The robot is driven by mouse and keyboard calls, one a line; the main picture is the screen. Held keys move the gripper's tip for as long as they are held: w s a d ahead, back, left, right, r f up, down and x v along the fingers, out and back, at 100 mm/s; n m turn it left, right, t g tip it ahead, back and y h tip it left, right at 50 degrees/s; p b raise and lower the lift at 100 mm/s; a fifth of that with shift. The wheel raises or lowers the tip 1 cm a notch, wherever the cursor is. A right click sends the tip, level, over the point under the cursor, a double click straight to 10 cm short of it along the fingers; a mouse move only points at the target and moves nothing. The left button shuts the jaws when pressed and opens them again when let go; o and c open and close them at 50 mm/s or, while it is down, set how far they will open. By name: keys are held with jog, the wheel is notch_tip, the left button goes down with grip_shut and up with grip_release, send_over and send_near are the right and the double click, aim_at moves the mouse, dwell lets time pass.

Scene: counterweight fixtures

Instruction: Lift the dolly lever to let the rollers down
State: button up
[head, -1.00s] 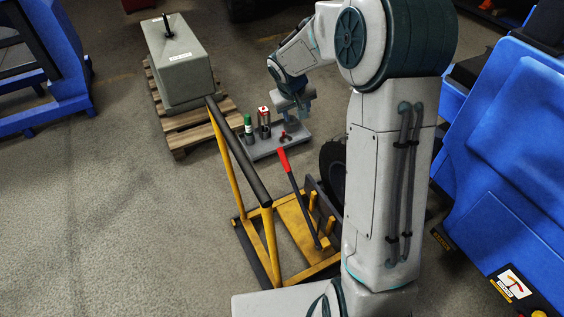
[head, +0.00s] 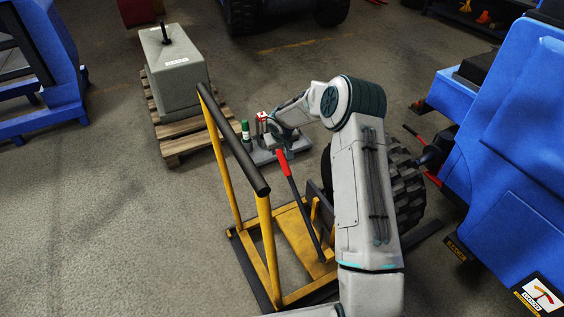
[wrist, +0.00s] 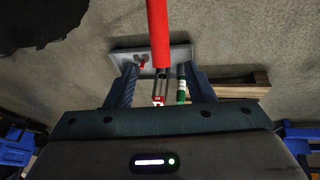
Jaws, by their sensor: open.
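The dolly (head: 271,258) has a yellow frame and a black push bar (head: 235,143). Its lever (head: 303,213) is a dark rod that stands tilted, with a red grip (head: 284,163) at the top. In the wrist view the red grip (wrist: 158,32) comes down from the top edge and ends between the two finger lines. My gripper (wrist: 160,70) is open, its fingers on either side of the grip in that picture. I cannot tell whether they touch it or how deep it sits.
A grey tray (head: 264,157) with a green-capped bottle (head: 246,130) and a red-and-white-topped container (head: 262,120) lies behind the lever. A grey counterweight (head: 174,72) stands on a wooden pallet (head: 172,146). A black tyre (head: 405,185) and blue machine (head: 500,150) are right.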

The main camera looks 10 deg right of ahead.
aim_at(282, 159)
jog(key=b+x, duration=0.3)
jog(key=x, duration=0.9)
jog(key=shift+f+b, duration=0.1)
jog(key=shift+b, duration=0.2)
